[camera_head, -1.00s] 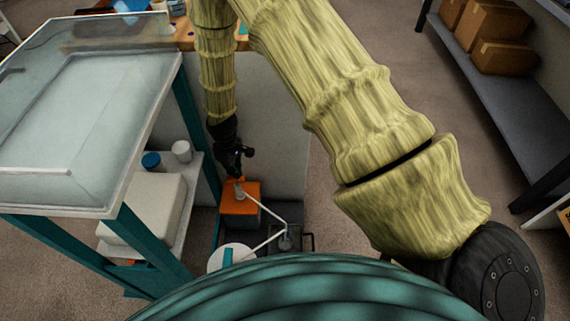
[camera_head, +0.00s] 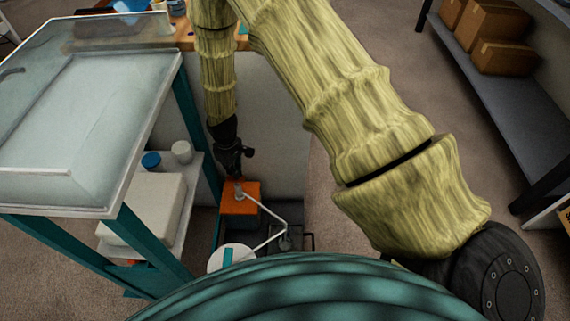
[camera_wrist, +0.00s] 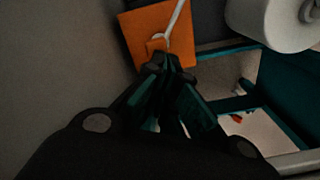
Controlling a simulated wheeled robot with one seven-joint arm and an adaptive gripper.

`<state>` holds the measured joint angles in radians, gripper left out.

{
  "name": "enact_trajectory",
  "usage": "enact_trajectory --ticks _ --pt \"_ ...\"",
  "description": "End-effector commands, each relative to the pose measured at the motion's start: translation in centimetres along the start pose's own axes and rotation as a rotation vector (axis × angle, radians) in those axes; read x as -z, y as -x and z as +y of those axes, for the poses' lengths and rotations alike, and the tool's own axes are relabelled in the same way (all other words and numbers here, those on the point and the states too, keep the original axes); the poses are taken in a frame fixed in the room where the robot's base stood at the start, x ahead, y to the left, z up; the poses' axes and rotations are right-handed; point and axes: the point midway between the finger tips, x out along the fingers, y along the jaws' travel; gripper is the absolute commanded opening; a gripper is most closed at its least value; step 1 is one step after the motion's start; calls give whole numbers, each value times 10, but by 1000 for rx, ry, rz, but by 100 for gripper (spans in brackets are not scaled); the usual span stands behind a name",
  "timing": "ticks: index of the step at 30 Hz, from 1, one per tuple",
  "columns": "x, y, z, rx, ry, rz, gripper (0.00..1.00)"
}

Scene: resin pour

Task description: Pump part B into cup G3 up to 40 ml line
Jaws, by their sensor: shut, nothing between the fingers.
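An orange container (camera_head: 240,203) stands low on a dark base beside the teal-framed bench. A light pump head with a long pale spout rises from its top, and the spout runs toward the lower right. My gripper (camera_head: 238,176) is shut and empty, pointing down with its fingertips at the pump head. In the wrist view my gripper (camera_wrist: 168,62) is at the near edge of the orange container (camera_wrist: 150,32), right by the pump head (camera_wrist: 160,42). I cannot tell whether they touch. I cannot make out a cup G3 or a 40 ml line.
A white round container with a teal label (camera_head: 230,257) stands to the lower left. A teal-framed bench (camera_head: 185,110) with a clear top is on the left. Its lower shelf holds a white box (camera_head: 145,210) and small jars. Grey shelving (camera_head: 510,110) with cardboard boxes is at the right.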

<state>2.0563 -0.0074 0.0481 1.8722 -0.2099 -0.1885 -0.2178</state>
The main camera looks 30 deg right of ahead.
Motion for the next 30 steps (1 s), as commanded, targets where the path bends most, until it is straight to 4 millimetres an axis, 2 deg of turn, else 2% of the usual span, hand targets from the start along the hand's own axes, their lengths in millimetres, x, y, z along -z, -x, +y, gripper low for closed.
enact_trajectory --ticks 11,20,30 --pt "0 -1 0 0 0 0 0" --pt "0 -12 0 0 0 0 0" --pt "0 -13 0 0 0 0 0"
